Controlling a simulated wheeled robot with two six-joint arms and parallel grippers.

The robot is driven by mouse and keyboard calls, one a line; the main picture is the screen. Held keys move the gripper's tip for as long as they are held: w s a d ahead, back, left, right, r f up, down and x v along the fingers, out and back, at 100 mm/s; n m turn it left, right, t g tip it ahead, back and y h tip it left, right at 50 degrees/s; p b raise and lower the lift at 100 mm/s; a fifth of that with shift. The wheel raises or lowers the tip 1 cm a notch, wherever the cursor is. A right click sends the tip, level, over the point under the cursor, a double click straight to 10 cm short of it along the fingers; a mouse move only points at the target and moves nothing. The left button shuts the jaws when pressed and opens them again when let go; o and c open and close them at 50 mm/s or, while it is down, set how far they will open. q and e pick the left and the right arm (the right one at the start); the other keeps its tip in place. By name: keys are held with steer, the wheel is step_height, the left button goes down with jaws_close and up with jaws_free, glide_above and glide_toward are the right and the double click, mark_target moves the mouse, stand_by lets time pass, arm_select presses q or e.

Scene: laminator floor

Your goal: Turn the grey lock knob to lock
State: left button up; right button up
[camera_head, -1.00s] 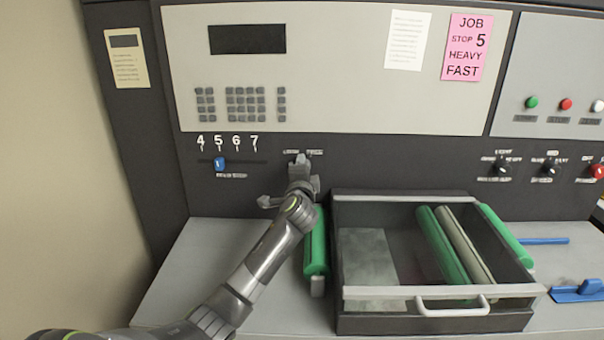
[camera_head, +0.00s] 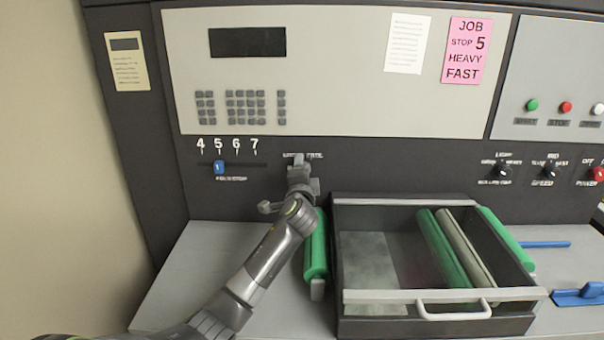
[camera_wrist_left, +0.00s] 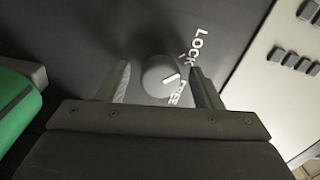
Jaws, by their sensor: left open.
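The grey lock knob (camera_wrist_left: 160,76) shows in the left wrist view, on the dark panel, with the words LOCK and FREE beside it. Its white pointer line is directed toward FREE. My left gripper (camera_wrist_left: 162,82) is open, with one finger on each side of the knob; I cannot tell whether either finger touches it. In the head view my left gripper (camera_head: 299,164) reaches up to the panel below the lock label and hides the knob. My right gripper is in neither view.
A tray (camera_head: 431,322) with rollers and a handle stands right of my left arm. A green roller (camera_head: 316,245) lies close beside my wrist. A blue slider (camera_head: 218,167) sits at 5, left of the gripper. A pink job card (camera_head: 467,48) hangs above.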

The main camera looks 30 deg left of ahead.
arm_select(q)
steer(key=b+v, duration=0.2)
steer(key=v, duration=1.5)
steer(key=shift+s, duration=0.2)
